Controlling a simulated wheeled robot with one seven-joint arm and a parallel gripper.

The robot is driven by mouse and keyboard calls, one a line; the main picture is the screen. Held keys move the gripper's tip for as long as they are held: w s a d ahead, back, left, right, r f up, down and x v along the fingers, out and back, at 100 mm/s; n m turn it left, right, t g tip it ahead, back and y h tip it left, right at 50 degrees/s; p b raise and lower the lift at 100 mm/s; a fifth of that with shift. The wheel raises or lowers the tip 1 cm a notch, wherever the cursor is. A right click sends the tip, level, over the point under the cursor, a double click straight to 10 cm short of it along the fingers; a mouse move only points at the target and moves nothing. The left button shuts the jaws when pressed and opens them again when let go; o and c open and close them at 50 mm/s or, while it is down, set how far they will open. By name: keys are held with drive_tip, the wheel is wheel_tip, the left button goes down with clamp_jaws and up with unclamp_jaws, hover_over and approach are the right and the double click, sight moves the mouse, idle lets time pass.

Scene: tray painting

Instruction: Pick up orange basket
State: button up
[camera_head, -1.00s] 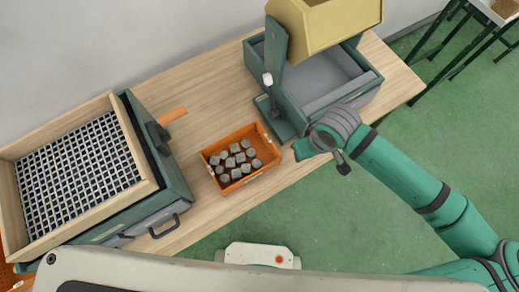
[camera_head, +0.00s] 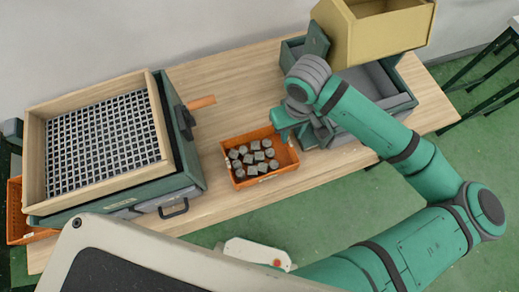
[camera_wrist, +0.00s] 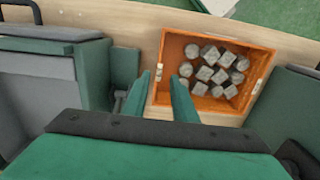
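The orange basket (camera_head: 282,162) stands on the wooden table and holds several grey metal pieces (camera_head: 252,155). It also shows in the wrist view (camera_wrist: 232,114). My gripper (camera_head: 284,122) is over the basket's right end in the head view. In the wrist view my gripper (camera_wrist: 162,85) is open. Its two green fingers lie either side of the line of the basket's near-side short wall, one finger appearing outside and one over the inside. I cannot tell whether they touch it or how high above it they are.
A green box with a wood-framed grid tray (camera_head: 150,90) stands left of the basket. A green machine with a yellow hopper (camera_head: 385,35) stands at the right. Another orange basket (camera_head: 16,215) is at the far left.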

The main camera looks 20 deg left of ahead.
drive_tip(key=shift+w+d+f, duration=0.1)
drive_tip(key=shift+d+f, duration=0.05)
drive_tip(key=shift+f, duration=1.35)
drive_tip(key=shift+d+f, duration=0.1)
drive_tip(key=shift+f, duration=1.4)
clamp_jaws()
